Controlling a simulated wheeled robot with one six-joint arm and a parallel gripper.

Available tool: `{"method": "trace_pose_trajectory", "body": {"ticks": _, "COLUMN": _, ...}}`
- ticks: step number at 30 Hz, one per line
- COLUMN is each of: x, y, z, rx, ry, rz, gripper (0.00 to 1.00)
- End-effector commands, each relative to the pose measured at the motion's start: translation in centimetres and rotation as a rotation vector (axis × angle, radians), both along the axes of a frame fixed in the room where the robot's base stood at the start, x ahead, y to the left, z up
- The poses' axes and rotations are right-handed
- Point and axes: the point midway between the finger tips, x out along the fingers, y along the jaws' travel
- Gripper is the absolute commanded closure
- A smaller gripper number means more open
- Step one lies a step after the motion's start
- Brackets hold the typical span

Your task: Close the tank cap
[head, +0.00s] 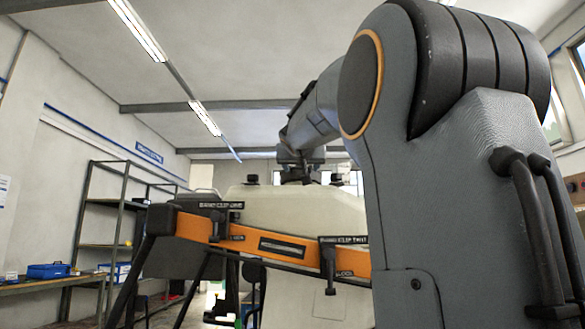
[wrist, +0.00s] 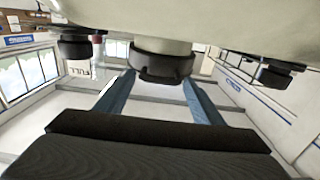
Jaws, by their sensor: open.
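The pale tank (head: 300,208) stands ahead of me in the head view, and its underside or edge fills the top of the wrist view (wrist: 210,18). A black round cap (wrist: 161,64) on a pale neck is in the middle of the wrist view. My gripper (wrist: 158,76) is open, with one bluish finger on each side of the cap. I cannot tell whether the fingers touch it. In the head view my gripper (head: 301,168) is small and dark above the tank top, and the cap there is hidden or too small to tell.
Dark knobs flank the cap at the left (wrist: 75,46) and right (wrist: 273,73) in the wrist view. An orange bar (head: 282,248) with dark clamps crosses the tank front. Metal shelving (head: 105,215) and a workbench with a blue box (head: 48,271) stand at left.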

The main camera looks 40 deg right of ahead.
Motion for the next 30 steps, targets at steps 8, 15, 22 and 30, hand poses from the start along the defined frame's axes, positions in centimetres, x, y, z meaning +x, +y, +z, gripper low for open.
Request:
{"method": "trace_pose_trajectory", "body": {"ticks": 8, "x": 1.5, "y": -1.2, "z": 0.0, "rx": 0.001, "ry": 0.001, "rz": -0.001, "gripper": 0.38}}
{"method": "trace_pose_trajectory", "body": {"ticks": 15, "x": 1.6, "y": -1.2, "z": 0.0, "rx": 0.001, "ry": 0.001, "rz": -0.001, "gripper": 0.38}}
{"method": "trace_pose_trajectory", "body": {"ticks": 22, "x": 1.5, "y": -1.2, "z": 0.0, "rx": 0.001, "ry": 0.001, "rz": -0.001, "gripper": 0.75}}
{"method": "trace_pose_trajectory", "body": {"ticks": 30, "x": 1.5, "y": -1.3, "z": -0.2, "rx": -0.002, "ry": -0.003, "rz": -0.002, "gripper": 0.85}}
